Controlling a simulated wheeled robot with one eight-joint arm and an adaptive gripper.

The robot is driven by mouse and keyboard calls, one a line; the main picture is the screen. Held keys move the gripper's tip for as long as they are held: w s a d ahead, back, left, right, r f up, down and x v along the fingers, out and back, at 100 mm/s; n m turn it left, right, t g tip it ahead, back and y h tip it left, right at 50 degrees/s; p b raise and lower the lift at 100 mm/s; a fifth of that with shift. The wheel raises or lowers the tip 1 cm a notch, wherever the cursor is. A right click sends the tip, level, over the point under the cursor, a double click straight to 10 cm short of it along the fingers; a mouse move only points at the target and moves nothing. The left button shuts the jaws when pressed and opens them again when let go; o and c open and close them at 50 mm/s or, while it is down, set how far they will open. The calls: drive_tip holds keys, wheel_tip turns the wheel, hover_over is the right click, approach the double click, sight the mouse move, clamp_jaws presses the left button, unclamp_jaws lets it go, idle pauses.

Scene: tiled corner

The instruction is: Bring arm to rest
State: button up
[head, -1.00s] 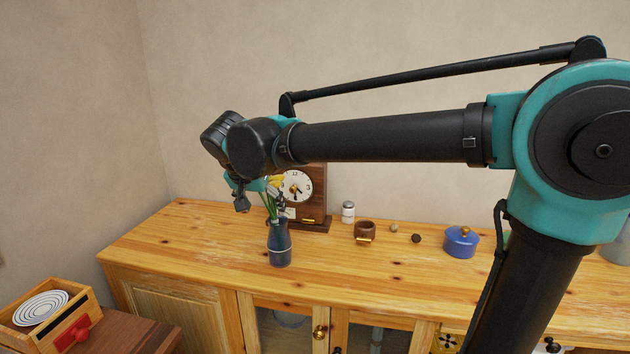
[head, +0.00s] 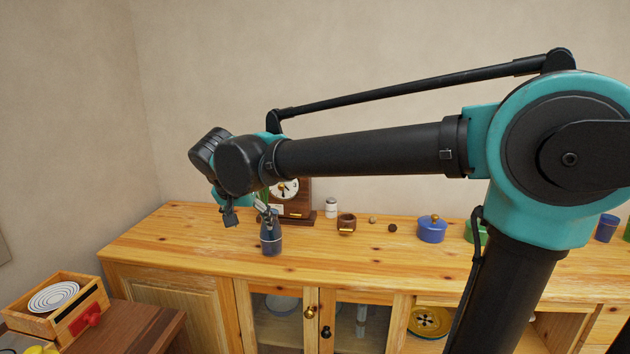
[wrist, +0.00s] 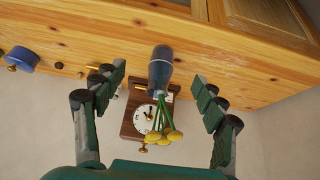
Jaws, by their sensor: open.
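My gripper (wrist: 160,100) is open and empty in the wrist view, its two fingers spread wide apart. Between them, farther off, show a dark blue vase (wrist: 161,68) with yellow flowers (wrist: 170,136) and a wooden clock (wrist: 135,120). In the head view my gripper (head: 230,217) hangs at the end of my outstretched arm, above the left part of the sideboard. The vase (head: 271,238) stands upright on the sideboard near it. My arm hides part of the clock (head: 292,206) and the flowers in the head view.
The wooden sideboard (head: 180,243) also bears a white shaker (head: 331,208), a brown cup (head: 347,224), a blue lidded pot (head: 432,229) and small balls. At lower left, a wooden box (head: 92,300) holds plates (head: 53,297). The air above the sideboard's left end is free.

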drive_tip(key=d+f+g, duration=0.1)
drive_tip(key=d+f, duration=0.6)
drive_tip(key=d, duration=0.3)
drive_tip(key=d+f+g, duration=0.1)
drive_tip(key=d+f, duration=0.5)
drive_tip(key=d, duration=0.5)
drive_tip(key=s+d+f+n+y, duration=0.1)
drive_tip(key=s+d+f, duration=1)
drive_tip(key=d, duration=0.3)
drive_tip(key=shift+s+f, duration=0.2)
drive_tip(key=shift+f, duration=0.35)
